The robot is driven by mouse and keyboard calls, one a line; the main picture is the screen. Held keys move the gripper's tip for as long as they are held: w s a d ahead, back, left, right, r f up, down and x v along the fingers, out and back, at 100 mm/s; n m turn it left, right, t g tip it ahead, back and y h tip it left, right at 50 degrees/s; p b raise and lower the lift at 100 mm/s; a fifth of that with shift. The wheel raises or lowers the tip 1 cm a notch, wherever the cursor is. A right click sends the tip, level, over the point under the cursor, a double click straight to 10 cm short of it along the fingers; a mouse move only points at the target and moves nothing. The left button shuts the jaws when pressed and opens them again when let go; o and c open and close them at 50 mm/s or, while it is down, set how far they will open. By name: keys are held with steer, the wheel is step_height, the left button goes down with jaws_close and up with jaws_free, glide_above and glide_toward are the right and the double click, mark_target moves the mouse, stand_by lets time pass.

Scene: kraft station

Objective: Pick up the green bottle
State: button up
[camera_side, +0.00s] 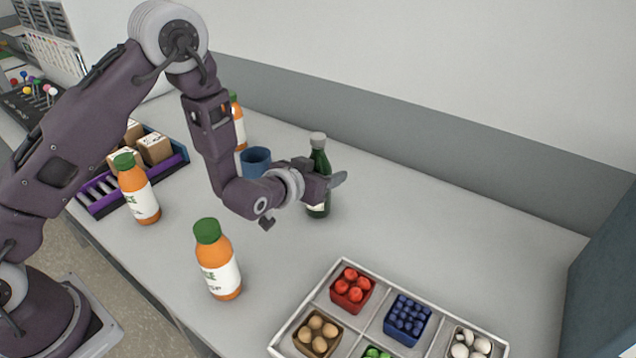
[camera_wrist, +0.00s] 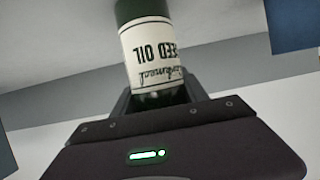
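The green bottle (camera_side: 320,162) with a grey cap stands upright on the table, in the middle of the side view. My gripper (camera_side: 334,181) is at the bottle's mid-height, with a grey fingertip showing just past its right side and hiding part of it. In the wrist view the bottle (camera_wrist: 152,55) is straight ahead, its white label upside down, and its near part lies between the two dark fingers of my gripper (camera_wrist: 160,95). The fingers are apart, one on each side. I cannot tell whether they press on the glass.
A blue cup (camera_side: 256,163) and an orange bottle (camera_side: 239,125) stand to the left. Two more orange bottles stand nearer, one front (camera_side: 219,268) and one left (camera_side: 139,192). A divided tray (camera_side: 344,264) of small food boxes lies front right. The table right of the green bottle is clear.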

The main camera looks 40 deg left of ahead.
jaws_close()
steer(key=shift+r, duration=0.1)
